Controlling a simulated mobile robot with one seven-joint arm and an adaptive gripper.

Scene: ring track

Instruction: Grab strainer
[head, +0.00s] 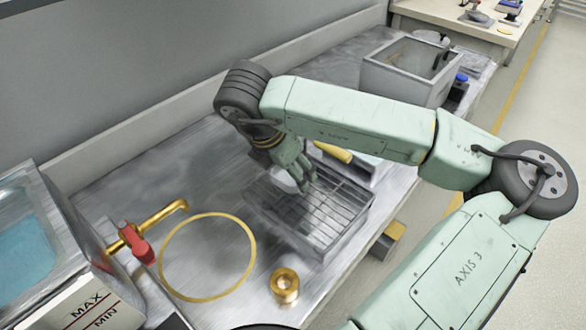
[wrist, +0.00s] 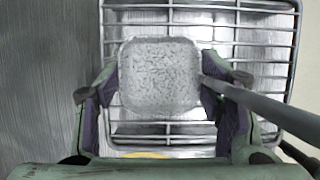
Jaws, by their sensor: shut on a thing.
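My gripper (head: 302,182) reaches down over a dark wire rack (head: 345,207) on the metal worktop. In the wrist view my gripper (wrist: 160,88) has one finger on each side of a grey, speckled, rounded-square piece that looks like the strainer (wrist: 158,72), and it is shut on it. A dark rod, seemingly its handle, runs from the right finger to the right edge. The wire rack (wrist: 262,52) lies behind and below it.
A gold ring (head: 253,262), a brass fitting (head: 284,284) and a gold tap with a red handle (head: 143,246) are at the left front. A water tank (head: 85,270) stands far left. A grey open box (head: 405,82) stands at the back right.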

